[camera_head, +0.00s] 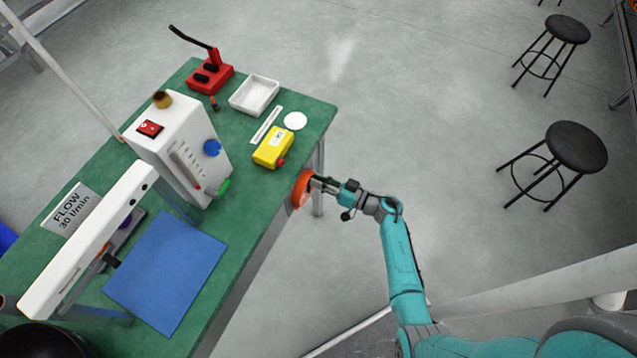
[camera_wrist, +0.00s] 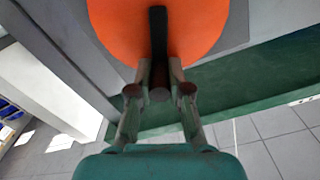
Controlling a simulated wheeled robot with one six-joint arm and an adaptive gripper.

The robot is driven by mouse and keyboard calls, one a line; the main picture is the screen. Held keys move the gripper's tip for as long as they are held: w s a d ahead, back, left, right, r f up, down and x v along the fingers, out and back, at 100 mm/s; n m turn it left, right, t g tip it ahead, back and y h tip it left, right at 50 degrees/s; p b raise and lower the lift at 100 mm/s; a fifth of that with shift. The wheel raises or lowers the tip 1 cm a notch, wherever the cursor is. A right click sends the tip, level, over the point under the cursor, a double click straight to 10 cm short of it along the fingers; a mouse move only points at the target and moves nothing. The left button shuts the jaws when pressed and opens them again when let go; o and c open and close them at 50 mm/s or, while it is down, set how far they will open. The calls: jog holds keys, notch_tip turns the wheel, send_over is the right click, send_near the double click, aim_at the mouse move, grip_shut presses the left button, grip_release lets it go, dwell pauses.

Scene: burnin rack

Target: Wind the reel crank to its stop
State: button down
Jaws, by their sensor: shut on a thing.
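My gripper (camera_head: 314,184) reaches the reel from the right. In the wrist view my gripper (camera_wrist: 159,88) is shut on the crank's knob (camera_wrist: 159,94), a dark round end between the two fingertips. The fingers partly hide the knob. I cannot tell how far the crank is from its stop.
The green bench (camera_head: 262,200) holds a white box unit (camera_head: 180,150), a yellow box (camera_head: 273,147), a white tray (camera_head: 254,95), a red device (camera_head: 209,75) and a blue mat (camera_head: 166,270). Two black stools (camera_head: 576,148) stand at the right. The floor between is clear.

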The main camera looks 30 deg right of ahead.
jog(key=shift+w+d+f+m, duration=0.1)
jog(key=shift+d+f+m, duration=0.1)
jog(key=shift+m, duration=0.5)
jog(key=c, duration=1.1)
grip_release()
jog(key=v, duration=1.2)
